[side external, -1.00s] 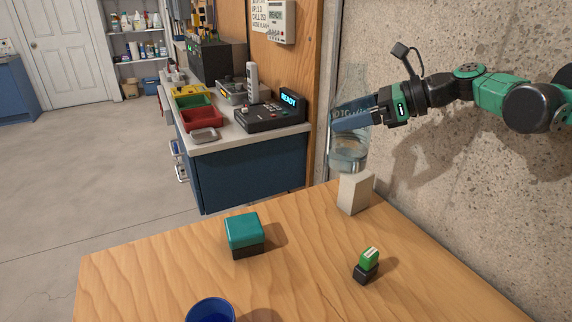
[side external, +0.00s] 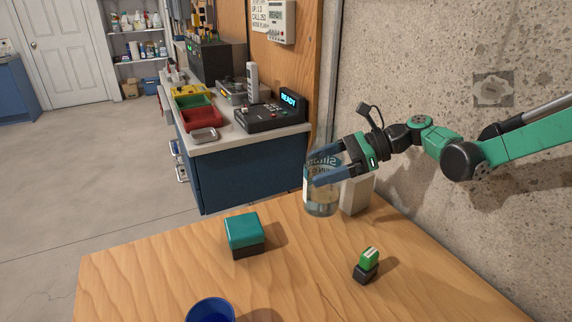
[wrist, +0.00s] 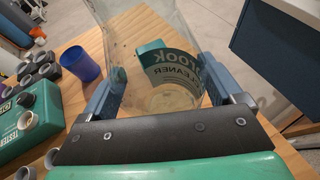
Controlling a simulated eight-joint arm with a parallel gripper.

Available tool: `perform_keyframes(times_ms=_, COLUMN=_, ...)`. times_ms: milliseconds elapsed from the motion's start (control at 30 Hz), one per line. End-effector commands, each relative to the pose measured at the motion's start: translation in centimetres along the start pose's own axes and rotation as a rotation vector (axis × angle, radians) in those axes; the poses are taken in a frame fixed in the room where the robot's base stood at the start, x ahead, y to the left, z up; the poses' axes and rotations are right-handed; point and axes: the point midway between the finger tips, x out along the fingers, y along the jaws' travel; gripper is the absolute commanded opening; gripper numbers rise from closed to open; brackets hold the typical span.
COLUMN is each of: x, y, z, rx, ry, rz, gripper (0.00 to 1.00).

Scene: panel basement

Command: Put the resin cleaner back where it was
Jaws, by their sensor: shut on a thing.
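The resin cleaner is a clear bottle (side external: 321,196) with a printed label, and it stands upright between my fingers. My gripper (side external: 318,175) is shut on it near the far right edge of the wooden table. In the wrist view the bottle (wrist: 160,62) fills the space between the two blue fingers, and part of its label reads "CLEANER". Its base looks at or just above the table top; I cannot tell whether it touches.
A white block (side external: 358,194) stands close beside the bottle on the right. A teal-topped box (side external: 244,234), a small green-and-black item (side external: 367,264) and a blue cup (side external: 210,311) stand on the table (side external: 300,270). A concrete wall (side external: 450,60) rises behind my arm.

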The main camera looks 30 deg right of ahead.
Motion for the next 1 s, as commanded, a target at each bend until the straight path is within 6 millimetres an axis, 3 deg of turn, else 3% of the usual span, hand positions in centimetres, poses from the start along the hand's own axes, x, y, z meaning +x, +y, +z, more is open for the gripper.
perform_keyframes(times_ms=100, x=0.9, y=0.0, z=-2.0, rx=0.0, ry=-0.001, rz=0.0, gripper=0.17)
perform_keyframes(times_ms=600, x=2.6, y=0.0, z=-6.3, rx=0.001, ry=-0.001, rz=-0.001, gripper=0.17)
perform_keyframes(times_ms=1000, x=2.8, y=0.0, z=-6.7, rx=0.0, ry=0.0, rz=-0.001, gripper=0.17)
